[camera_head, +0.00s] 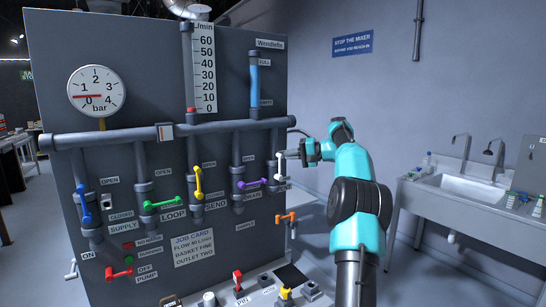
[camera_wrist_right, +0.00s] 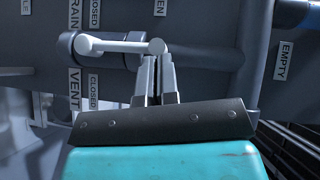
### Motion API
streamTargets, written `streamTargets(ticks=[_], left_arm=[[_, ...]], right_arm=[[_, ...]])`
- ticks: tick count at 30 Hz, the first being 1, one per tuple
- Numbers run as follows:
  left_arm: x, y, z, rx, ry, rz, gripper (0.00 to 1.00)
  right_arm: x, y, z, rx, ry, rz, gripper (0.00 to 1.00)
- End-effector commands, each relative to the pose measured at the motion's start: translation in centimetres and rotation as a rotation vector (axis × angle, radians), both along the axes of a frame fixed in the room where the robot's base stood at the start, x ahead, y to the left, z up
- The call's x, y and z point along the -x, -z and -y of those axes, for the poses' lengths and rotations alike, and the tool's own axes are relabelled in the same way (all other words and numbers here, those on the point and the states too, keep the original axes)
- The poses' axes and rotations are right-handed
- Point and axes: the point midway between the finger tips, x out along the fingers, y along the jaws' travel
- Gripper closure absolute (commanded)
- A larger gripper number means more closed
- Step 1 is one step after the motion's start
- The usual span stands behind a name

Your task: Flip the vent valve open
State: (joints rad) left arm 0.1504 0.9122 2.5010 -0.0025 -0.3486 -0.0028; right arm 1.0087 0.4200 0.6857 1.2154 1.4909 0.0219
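The vent valve has a white lever (camera_head: 279,168) on the rightmost drop pipe of the dark panel, and the lever stands upright along the pipe. In the right wrist view the lever (camera_wrist_right: 118,46) lies crosswise, near the VENT and CLOSED labels. My right gripper (camera_head: 285,155) is at the lever's upper end. In the right wrist view its fingers (camera_wrist_right: 157,58) are close together with only a narrow slit between them, and the lever's round end sits right at their tips. I cannot tell whether they touch it. My left gripper is not in view.
Other valve levers sit to the left: blue (camera_head: 82,204), green (camera_head: 162,204), yellow (camera_head: 198,183) and purple (camera_head: 252,183). An orange lever (camera_head: 286,217) is below the vent valve. A horizontal pipe (camera_head: 225,127) runs above. A sink (camera_head: 470,187) stands at the right.

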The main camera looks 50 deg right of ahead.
Motion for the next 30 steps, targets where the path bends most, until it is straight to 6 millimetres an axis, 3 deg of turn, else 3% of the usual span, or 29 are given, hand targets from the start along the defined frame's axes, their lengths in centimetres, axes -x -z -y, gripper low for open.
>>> streamTargets(ticks=[6,20,30], left_arm=[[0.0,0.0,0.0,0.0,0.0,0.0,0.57],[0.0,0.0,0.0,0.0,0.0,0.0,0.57],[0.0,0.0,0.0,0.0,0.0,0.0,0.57]], right_arm=[[1.2,0.0,0.5,0.025,0.015,-0.012,1.0],[1.2,0.0,0.5,0.024,0.014,-0.011,1.0],[1.5,-0.3,2.1,0.028,0.011,-0.01,1.0]])
